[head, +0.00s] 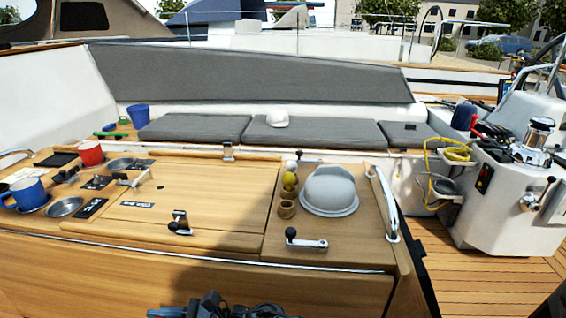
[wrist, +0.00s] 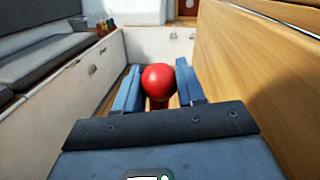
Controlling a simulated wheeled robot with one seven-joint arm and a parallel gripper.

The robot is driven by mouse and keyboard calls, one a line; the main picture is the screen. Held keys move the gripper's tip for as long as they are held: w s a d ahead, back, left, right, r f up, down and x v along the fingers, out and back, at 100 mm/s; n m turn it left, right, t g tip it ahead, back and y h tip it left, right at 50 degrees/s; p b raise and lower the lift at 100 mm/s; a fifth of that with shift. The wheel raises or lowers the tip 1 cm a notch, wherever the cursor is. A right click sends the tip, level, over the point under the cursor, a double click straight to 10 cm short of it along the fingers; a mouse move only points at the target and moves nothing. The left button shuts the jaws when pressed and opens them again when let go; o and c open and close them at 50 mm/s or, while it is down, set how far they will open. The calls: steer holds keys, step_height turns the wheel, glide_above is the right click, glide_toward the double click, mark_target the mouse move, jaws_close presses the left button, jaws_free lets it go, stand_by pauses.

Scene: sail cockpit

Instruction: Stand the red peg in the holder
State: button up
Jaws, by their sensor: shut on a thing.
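The red peg (wrist: 158,78) shows in the wrist view as a round red head with a short stem below it. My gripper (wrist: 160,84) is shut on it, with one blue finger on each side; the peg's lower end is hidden. In the head view, the wooden holder (head: 287,209) is a row of small round cups on the table's right part. The nearest cup looks empty. The red peg is not visible in the head view.
A grey dome (head: 329,190) stands right of the holder, with a steel rail (head: 384,203) beyond it. A winch handle (head: 306,241) lies in front. The wrist view shows a wooden panel (wrist: 262,65) on the right and a white bench side (wrist: 75,85) on the left.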

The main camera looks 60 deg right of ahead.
steer(key=shift+w+d+r, duration=0.1)
steer(key=shift+w+r, duration=0.05)
steer(key=shift+w, duration=0.05)
